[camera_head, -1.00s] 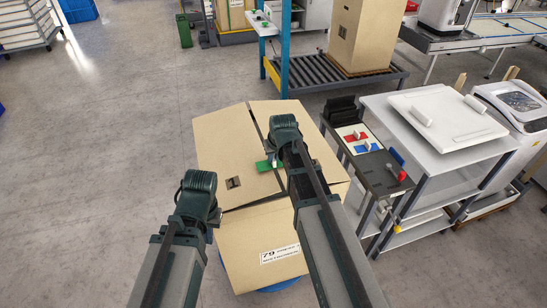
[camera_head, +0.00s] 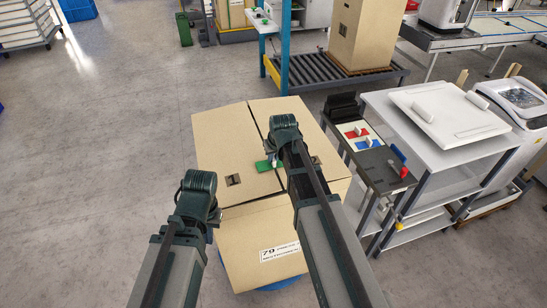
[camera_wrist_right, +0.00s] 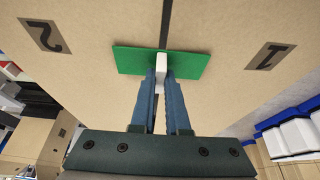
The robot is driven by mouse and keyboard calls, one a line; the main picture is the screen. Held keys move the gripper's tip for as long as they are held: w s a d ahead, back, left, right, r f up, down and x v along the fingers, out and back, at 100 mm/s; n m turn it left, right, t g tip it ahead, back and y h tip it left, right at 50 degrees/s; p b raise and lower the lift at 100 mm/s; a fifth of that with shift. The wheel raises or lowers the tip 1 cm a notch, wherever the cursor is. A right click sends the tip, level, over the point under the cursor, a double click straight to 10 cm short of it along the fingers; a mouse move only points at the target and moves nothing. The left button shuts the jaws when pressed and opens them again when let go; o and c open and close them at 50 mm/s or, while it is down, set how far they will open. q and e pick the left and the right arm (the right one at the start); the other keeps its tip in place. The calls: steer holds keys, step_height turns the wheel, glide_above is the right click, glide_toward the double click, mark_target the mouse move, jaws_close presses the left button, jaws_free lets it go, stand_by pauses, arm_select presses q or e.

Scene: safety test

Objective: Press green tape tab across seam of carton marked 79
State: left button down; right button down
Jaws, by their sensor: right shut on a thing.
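The carton marked 79 (camera_head: 225,135) stands below my arms, with its label (camera_head: 280,252) on the near side. Its top flaps lie nearly flat, with a narrow dark seam (camera_wrist_right: 166,22) between them. The green tape tab (camera_wrist_right: 190,64) spans the seam at the carton top and also shows in the head view (camera_head: 263,166). I cannot tell if it touches the flaps all along. My right gripper (camera_wrist_right: 161,80) is shut on the tab's white grip (camera_wrist_right: 161,62). My left gripper (camera_head: 204,205) is by the carton's left side, its fingers hidden.
A small grey stand (camera_head: 378,180) with red and blue pads is right of the carton. A white shelf cart (camera_head: 425,165) stands beyond it. A roller conveyor (camera_head: 325,82) with a tall carton (camera_head: 362,35) is behind. The floor at left is clear.

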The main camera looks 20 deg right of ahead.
steer(key=shift+f+b, duration=0.9)
steer(key=shift+f, duration=0.1)
steer(key=c, duration=0.5)
jaws_free()
steer(key=shift+r, duration=0.15)
step_height(320, 180, up, 7)
steer(key=p, duration=0.7)
stand_by(0.4)
